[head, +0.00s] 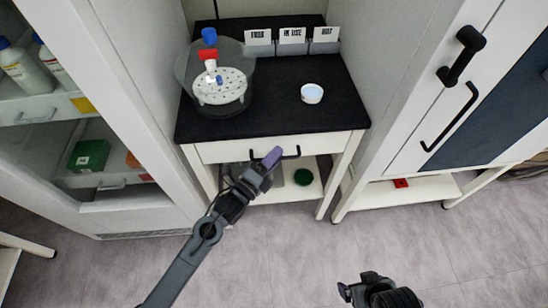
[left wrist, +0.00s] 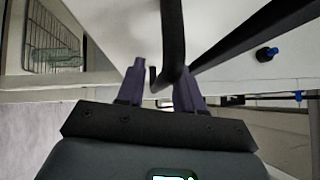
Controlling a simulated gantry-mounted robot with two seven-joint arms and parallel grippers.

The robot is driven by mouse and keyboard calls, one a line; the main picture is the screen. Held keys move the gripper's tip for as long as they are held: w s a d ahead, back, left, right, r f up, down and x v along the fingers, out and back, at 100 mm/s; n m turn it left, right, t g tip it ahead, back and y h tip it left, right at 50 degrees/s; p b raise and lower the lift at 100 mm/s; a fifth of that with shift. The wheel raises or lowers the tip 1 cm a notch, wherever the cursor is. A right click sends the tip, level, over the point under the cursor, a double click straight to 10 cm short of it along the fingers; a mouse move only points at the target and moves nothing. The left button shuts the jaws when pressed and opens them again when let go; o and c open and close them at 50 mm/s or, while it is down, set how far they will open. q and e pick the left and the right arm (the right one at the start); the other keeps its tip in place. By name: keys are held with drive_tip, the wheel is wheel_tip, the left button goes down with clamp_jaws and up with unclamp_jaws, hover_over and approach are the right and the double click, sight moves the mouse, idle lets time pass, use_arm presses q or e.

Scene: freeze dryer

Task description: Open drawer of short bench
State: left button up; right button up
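The short bench (head: 280,130) has a black top and a white drawer (head: 228,151) that looks closed. A black handle (head: 291,156) runs along the drawer front. My left gripper (head: 272,158) is at the middle of this handle and hides part of it. In the left wrist view, its two purple fingers (left wrist: 162,88) stand apart. The dark handle bar (left wrist: 171,40) passes between them, nearer the right finger, and a gap shows on its left. My right gripper (head: 358,288) is low in the head view, away from the bench; its fingers are not clear.
On the bench top stand a clear round chamber (head: 218,85), a small white dish (head: 312,93) and labelled holders (head: 292,42). Tall white cabinets flank the bench closely on the left (head: 125,70) and right (head: 400,70). The floor (head: 285,245) in front is clear.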

use_arm(q)
clamp_jaws()
drive_tip(key=shift+s, duration=0.1)
drive_tip(key=s+d+p, duration=0.2)
drive_tip(key=s+p, duration=0.6)
drive_tip(key=s, duration=0.7)
drive_tip(key=s+d+p, duration=0.1)
drive_tip(key=s+p, duration=0.7)
drive_tip(key=s, duration=0.8)
drive_tip(key=shift+s+d, duration=0.25)
drive_tip(key=shift+d, duration=0.1)
unclamp_jaws()
